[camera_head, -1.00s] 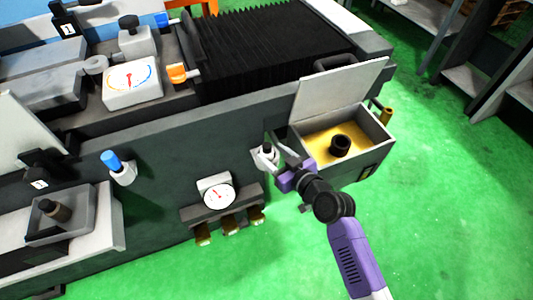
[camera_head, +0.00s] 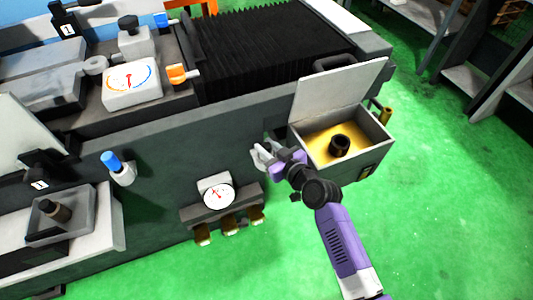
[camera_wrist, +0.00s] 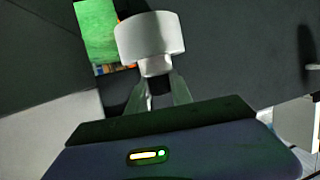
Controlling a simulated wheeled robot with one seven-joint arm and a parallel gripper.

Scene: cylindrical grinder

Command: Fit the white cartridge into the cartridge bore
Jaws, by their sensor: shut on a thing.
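The white cartridge (camera_wrist: 150,38) shows in the wrist view as a wide white cylinder with a narrower neck. My gripper (camera_wrist: 155,82) is shut on that neck, and the wide part stands out beyond the fingertips. In the head view my gripper (camera_head: 262,156) is in front of the machine's dark side wall, left of the open box. There the cartridge is hard to tell apart from the pale fingers. A black open-topped ring (camera_head: 339,146), which may be the cartridge bore, stands in the box's yellow interior. My gripper is apart from it.
The open box (camera_head: 365,158) has a raised pale lid (camera_head: 338,92) behind it. A gauge (camera_head: 217,194) with several brass fittings sits below left of my gripper. A blue-capped white fitting (camera_head: 119,168) is on the wall. Green floor (camera_head: 440,210) lies free at right.

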